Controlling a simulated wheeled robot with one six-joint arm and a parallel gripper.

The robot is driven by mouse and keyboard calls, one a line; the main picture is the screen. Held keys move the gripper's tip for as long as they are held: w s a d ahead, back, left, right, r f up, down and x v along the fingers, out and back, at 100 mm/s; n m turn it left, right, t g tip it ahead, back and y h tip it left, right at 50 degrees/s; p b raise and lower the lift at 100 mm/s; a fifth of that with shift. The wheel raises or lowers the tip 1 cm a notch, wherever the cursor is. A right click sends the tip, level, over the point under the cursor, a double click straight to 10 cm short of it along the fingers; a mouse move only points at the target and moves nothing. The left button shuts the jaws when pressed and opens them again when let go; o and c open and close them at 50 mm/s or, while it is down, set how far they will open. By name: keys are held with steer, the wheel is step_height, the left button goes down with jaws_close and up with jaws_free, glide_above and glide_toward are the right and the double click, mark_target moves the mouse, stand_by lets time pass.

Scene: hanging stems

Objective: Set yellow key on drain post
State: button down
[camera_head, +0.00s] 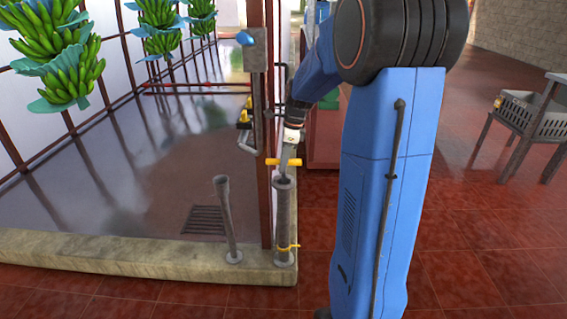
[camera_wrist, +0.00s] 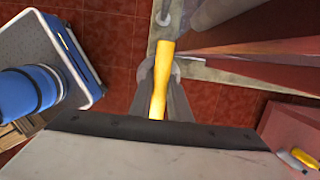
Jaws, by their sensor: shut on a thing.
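The yellow key (camera_head: 284,162) is a bar with a crosswise handle. My gripper (camera_head: 287,168) is shut on it, pointing down. In the wrist view the yellow key (camera_wrist: 159,80) lies between the grey fingers of my gripper (camera_wrist: 160,78). In the head view the key appears right at the top of a grey upright post (camera_head: 283,222) with a yellow band low down. I cannot tell whether the key touches the post. A second, thinner, slightly tilted post (camera_head: 226,220) stands to the left, beside a floor drain grate (camera_head: 204,220).
A brown upright (camera_head: 265,205) stands close left of the banded post. It carries a grey box (camera_head: 255,57) with a blue knob. A low stone curb (camera_head: 130,255) borders the wet floor. Banana bunches (camera_head: 62,75) hang at left. A slatted crate (camera_head: 527,110) stands on a table at right.

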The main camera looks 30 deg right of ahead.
steer(key=shift+f, duration=0.1)
stand_by(0.3)
steer(key=c, duration=1.2)
jaws_free()
steer(key=shift+r, duration=4.25)
